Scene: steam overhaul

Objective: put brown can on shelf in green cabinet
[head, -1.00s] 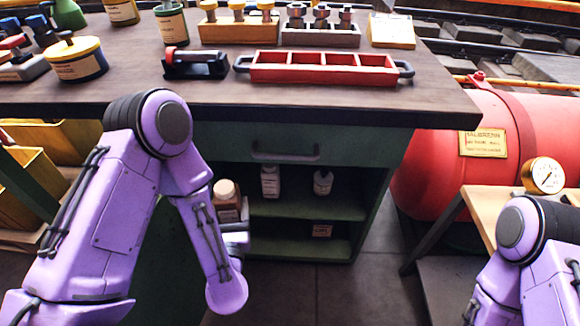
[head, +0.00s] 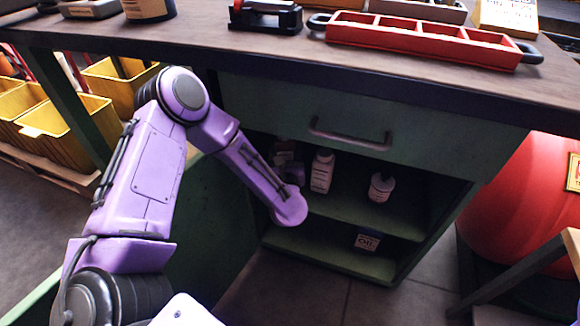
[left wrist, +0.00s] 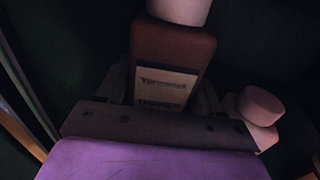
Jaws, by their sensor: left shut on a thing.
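The brown can (left wrist: 172,50) has a pale cap and a light label and fills the middle of the left wrist view. My left gripper (left wrist: 165,85) is shut on it, with a finger on each side. In the head view, my left gripper (head: 290,168) is at the left part of the green cabinet's (head: 440,140) dark opening, above the upper shelf (head: 345,208). The can there (head: 284,150) is dim and partly hidden by my arm. Whether its base touches the shelf cannot be told. My right gripper is out of view.
A white bottle (head: 322,171) stands on the upper shelf just right of the can, with a smaller bottle (head: 381,187) further right. A small labelled box (head: 367,241) is on the lower shelf. The closed drawer (head: 350,115) is above the opening. The open door (head: 205,230) is at left.

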